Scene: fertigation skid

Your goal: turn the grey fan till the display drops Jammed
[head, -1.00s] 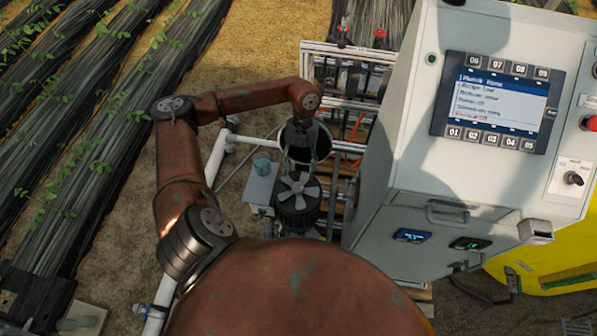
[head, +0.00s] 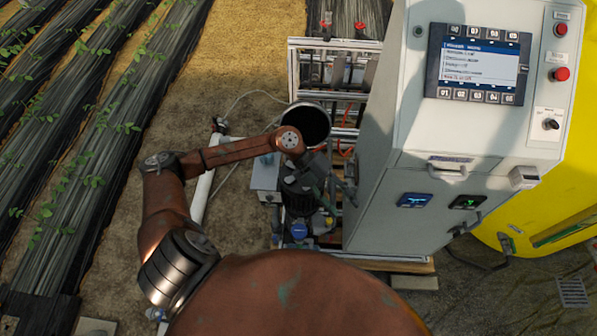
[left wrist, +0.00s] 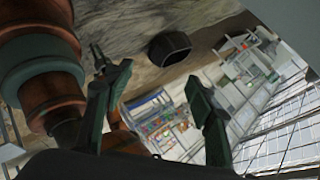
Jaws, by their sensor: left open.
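The grey fan cannot be made out now; my left arm's end and gripper cover the place over the dark pump motor (head: 299,203) in the head view. My left gripper (head: 338,180) reaches down from the wrist, just above and to the right of the motor. In the left wrist view its two dark green fingers (left wrist: 155,105) stand wide apart with nothing between them. The display (head: 478,65) on the grey cabinet is lit, with a blue header and several lines too blurred to read. My right gripper is not in view.
A black round opening (head: 308,124) lies behind my wrist. The grey cabinet (head: 385,160) stands close on the right of the motor. An aluminium frame (head: 297,70) with pipes is behind. A white pipe (head: 203,190) runs on the left; bare soil lies beyond it.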

